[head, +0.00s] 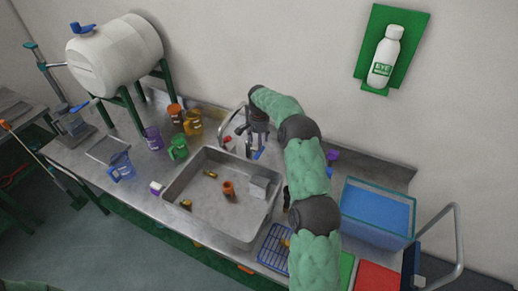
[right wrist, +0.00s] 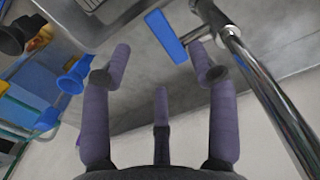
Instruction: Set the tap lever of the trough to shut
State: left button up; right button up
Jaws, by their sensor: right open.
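The trough (head: 222,233) is a grey metal basin set in the bench. A curved chrome tap (head: 222,128) stands at its back edge, and its pipe (right wrist: 262,90) runs down the right side of the right wrist view. The blue tap lever (head: 258,154) shows just below my right gripper (head: 258,140). In the right wrist view the lever (right wrist: 166,37) lies beyond the spread fingers (right wrist: 160,66), close to the right-hand fingertip. I cannot tell whether they touch. My right gripper is open and empty. My left gripper is out of view.
Several coloured jugs, including a green one (head: 178,148), stand left of the tap. A white tank (head: 120,55) sits on a green stand. A blue bin (head: 377,212) and a blue wire rack (head: 273,250) are to the right. Small items lie in the trough.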

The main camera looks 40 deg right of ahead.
jog(key=shift+r, duration=2.5)
